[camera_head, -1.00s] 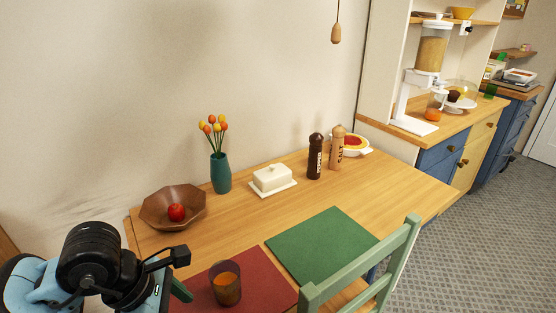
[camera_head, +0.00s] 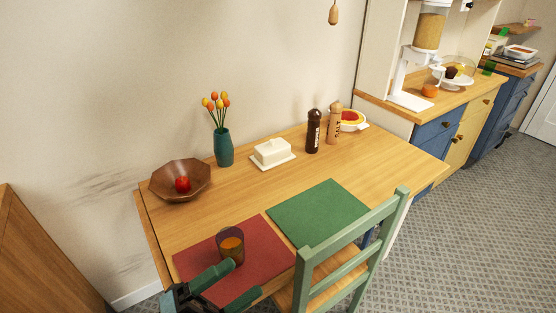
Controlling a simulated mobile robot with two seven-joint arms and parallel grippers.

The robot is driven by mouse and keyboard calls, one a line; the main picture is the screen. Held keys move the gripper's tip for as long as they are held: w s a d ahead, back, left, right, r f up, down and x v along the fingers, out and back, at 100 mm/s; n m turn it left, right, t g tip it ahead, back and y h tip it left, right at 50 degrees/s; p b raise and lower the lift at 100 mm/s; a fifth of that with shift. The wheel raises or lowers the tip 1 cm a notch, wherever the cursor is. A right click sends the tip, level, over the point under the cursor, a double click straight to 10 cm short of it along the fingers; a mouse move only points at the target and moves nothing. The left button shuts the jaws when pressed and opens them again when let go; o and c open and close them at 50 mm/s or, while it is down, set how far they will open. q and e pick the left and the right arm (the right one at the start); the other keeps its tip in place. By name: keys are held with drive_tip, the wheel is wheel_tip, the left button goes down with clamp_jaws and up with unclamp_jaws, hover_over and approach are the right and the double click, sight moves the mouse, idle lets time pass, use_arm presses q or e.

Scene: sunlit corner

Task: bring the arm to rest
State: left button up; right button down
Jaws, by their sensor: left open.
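My left gripper (camera_head: 226,284) is at the bottom of the head view, low by the near edge of the table. Its two dark green fingers are spread apart with nothing between them. The fingers reach over the near part of the red placemat (camera_head: 268,250). A glass with an orange-brown drink (camera_head: 230,246) stands on that mat just beyond the upper fingertip; whether they touch I cannot tell. Most of my left arm is out of the picture. My right gripper is not in view.
The wooden table (camera_head: 225,200) carries a brown bowl with an apple (camera_head: 182,184), a tulip vase (camera_head: 223,147), a butter dish (camera_head: 272,152), two mills (camera_head: 313,132) and a green placemat (camera_head: 320,212). A green chair (camera_head: 350,240) stands at the near side. Grey floor is clear at right.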

use_arm(q)
drive_tip(key=s+a+f+n+t+y+p, duration=0.1)
drive_tip(key=a+f+n+t+y, duration=0.1)
drive_tip(key=a+f+n+y, duration=0.5)
drive_tip(key=s+a+f+n+t+y+p, duration=0.1)
drive_tip(key=s+a+f+n+t+y, duration=0.15)
drive_tip(key=f+n+y, duration=0.75)
drive_tip(key=s+a+f+n+g, duration=0.3)
drive_tip(key=s+f+n+g, duration=0.3)
drive_tip(key=s, duration=0.8)
wheel_tip(320, 180, down, 6)
drive_tip(key=n, duration=0.3)
drive_tip(key=shift+s+a+r+g, duration=0.25)
drive_tip(key=shift+g, duration=0.1)
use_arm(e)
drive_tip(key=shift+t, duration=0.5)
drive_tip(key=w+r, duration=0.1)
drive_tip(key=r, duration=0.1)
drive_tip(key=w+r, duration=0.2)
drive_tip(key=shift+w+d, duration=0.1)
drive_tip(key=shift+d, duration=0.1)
